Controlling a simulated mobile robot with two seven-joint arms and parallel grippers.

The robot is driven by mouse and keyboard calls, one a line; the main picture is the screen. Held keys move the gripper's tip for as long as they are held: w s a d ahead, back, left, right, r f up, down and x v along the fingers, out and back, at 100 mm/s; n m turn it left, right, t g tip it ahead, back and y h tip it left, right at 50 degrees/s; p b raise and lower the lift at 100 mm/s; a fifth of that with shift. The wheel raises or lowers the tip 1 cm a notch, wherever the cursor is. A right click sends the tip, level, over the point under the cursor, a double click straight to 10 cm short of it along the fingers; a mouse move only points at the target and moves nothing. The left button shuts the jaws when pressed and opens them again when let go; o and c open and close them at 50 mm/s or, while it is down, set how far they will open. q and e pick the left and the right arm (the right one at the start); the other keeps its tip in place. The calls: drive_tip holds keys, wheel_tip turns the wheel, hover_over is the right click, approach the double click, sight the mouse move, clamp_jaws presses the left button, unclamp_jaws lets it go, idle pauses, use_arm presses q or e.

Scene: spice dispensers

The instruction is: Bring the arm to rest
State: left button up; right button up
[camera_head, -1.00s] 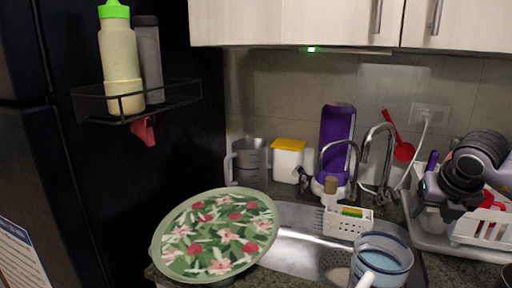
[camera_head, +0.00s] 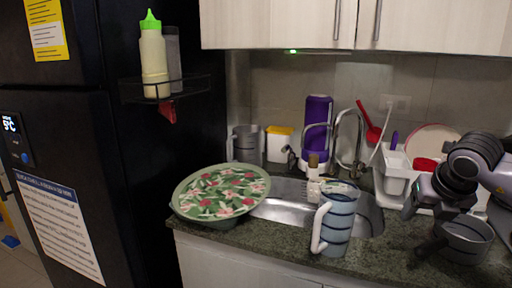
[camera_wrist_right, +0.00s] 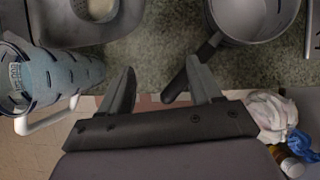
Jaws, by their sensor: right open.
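My right gripper (camera_head: 412,208) hangs over the counter at the right, beneath my grey arm links. In the right wrist view its two fingers (camera_wrist_right: 158,90) are apart, with nothing held between them. The dark handle of a grey pot (camera_wrist_right: 190,72) reaches close to one finger; I cannot tell if they touch. The pot (camera_head: 468,240) stands on the counter in the head view. My left gripper is not in view.
A blue-grey striped pitcher (camera_head: 339,222) stands at the counter's front, left of my gripper. A white dish rack (camera_head: 392,178) is behind my arm. The sink (camera_head: 285,210) and a floral green tray (camera_head: 222,192) lie further left. Cabinets (camera_head: 430,25) hang above.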

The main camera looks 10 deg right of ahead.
drive_tip(key=a+f+n+g+y, duration=0.15)
drive_tip(key=a+f+y, duration=0.25)
drive_tip(key=a, duration=0.4)
drive_tip(key=a+f+n+y, duration=0.2)
drive_tip(key=a+f+y, duration=0.15)
drive_tip(key=a, duration=0.35)
drive_tip(key=s+a+m+t+y, duration=0.35)
drive_tip(key=a+y, duration=0.25)
drive_tip(key=a, duration=0.2)
drive_tip(key=s+a+m+t+y, duration=0.25)
drive_tip(key=a+m+y, duration=0.3)
drive_tip(key=a, duration=0.35)
drive_tip(key=s+d+f+m+t+h, duration=0.1)
drive_tip(key=d+f+m+t+h, duration=0.2)
drive_tip(key=f+m+h, duration=0.35)
drive_tip(key=d+f+m+t+h, duration=0.3)
drive_tip(key=d+f+m+t, duration=0.1)
drive_tip(key=m, duration=0.5)
drive_tip(key=s+d+f+m+g+h, duration=0.3)
drive_tip(key=s+f+m+g+h, duration=0.2)
drive_tip(key=s+f, duration=0.8)
wheel_tip(320, 180, down, 3)
drive_tip(key=m+g, duration=0.1)
drive_tip(key=m, duration=0.1)
drive_tip(key=shift+d+m, duration=0.2)
drive_tip(key=shift+m, duration=0.2)
